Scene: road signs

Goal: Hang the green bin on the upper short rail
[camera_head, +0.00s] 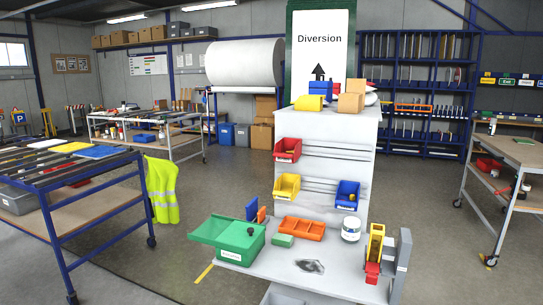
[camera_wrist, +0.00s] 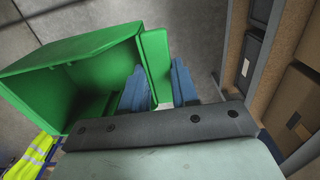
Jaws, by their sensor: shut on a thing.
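My gripper (camera_wrist: 158,88) is shut on a wall of the green bin (camera_wrist: 62,88) in the wrist view. One blue-grey finger lies on each side of a raised green part. The bin is tilted, with its hollow side turned left, and looks empty; its lower part is hidden behind the gripper. I cannot make out my gripper in the head view. The upper rail (camera_head: 335,150) runs across the grey stand, right of a hung red bin (camera_head: 287,150). A labelled green box (camera_head: 238,248) with a raised green flap is on the bench; whether it is the held bin I cannot tell.
A yellow bin (camera_head: 286,187) and a blue bin (camera_head: 347,195) hang lower on the stand. The bench holds an orange tray (camera_head: 302,229), a white tub (camera_head: 351,229) and a yellow-red tool (camera_head: 375,250). Boxes crowd the stand's top. A blue-framed table (camera_head: 100,212) stands left.

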